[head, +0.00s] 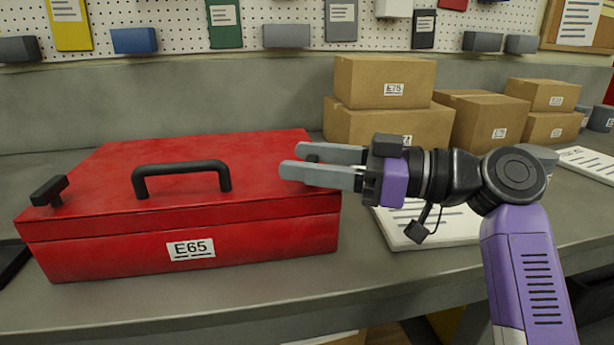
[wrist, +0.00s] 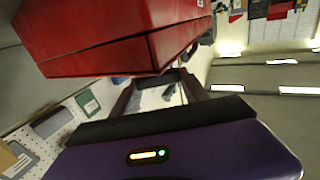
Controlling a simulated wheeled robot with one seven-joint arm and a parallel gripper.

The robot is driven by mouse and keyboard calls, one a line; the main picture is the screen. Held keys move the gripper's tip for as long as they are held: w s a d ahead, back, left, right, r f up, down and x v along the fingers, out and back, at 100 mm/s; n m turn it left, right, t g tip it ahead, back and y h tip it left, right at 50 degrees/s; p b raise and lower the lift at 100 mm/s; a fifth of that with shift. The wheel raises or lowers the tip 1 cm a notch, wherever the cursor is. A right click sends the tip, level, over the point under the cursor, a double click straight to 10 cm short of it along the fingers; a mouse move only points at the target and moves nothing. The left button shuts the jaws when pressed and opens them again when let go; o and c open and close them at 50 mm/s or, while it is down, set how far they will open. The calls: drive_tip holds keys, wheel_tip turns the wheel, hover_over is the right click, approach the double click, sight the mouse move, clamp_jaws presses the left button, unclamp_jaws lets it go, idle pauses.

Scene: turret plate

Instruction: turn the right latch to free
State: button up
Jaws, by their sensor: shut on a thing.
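The red toolbox (head: 110,240) lies closed on the bench, with a black handle (head: 180,168) on its lid and an E65 label on its front. The left latch (head: 48,190) is a black bar at the lid's left end. The right latch (head: 312,158) is a small dark piece at the lid's right end, mostly hidden between my fingers. My gripper (head: 291,161) reaches in from the right and is shut on it, one finger on each side. How the right latch is turned cannot be made out. In the wrist view the toolbox (wrist: 100,40) fills the upper left.
Cardboard boxes (head: 385,82) stand behind and to the right of my gripper. A printed sheet (head: 400,228) lies on the bench under my wrist. A pegboard (head: 180,14) with coloured items is at the back. Bare grey bench (head: 200,300) lies in front of the toolbox.

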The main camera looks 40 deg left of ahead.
drive_tip(key=shift+s+a+n+g+h, duration=0.15)
drive_tip(key=shift+n+g+h, duration=0.6)
drive_tip(key=shift+g, duration=0.4)
drive_tip(key=shift+s+a+n+g+h, duration=0.1)
drive_tip(key=shift+n+g+h, duration=0.65)
drive_tip(key=shift+g, duration=0.4)
drive_tip(key=shift+d+f+n+g+h, duration=0.15)
drive_tip(key=shift+f+n+g+h, duration=0.05)
drive_tip(key=shift+n+g+h, duration=1)
drive_tip(key=o, duration=1.4)
drive_tip(key=shift+r, duration=0.1)
drive_tip(key=shift+r, duration=0.1)
drive_tip(key=r+p, duration=0.3)
drive_tip(key=r, duration=0.3)
drive_tip(key=r+p, duration=0.3)
drive_tip(key=r, duration=0.4)
drive_tip(key=r+p, duration=0.3)
drive_tip(key=r, duration=0.4)
drive_tip(key=shift+s+d, duration=0.15)
drive_tip(key=shift+s, duration=0.1)
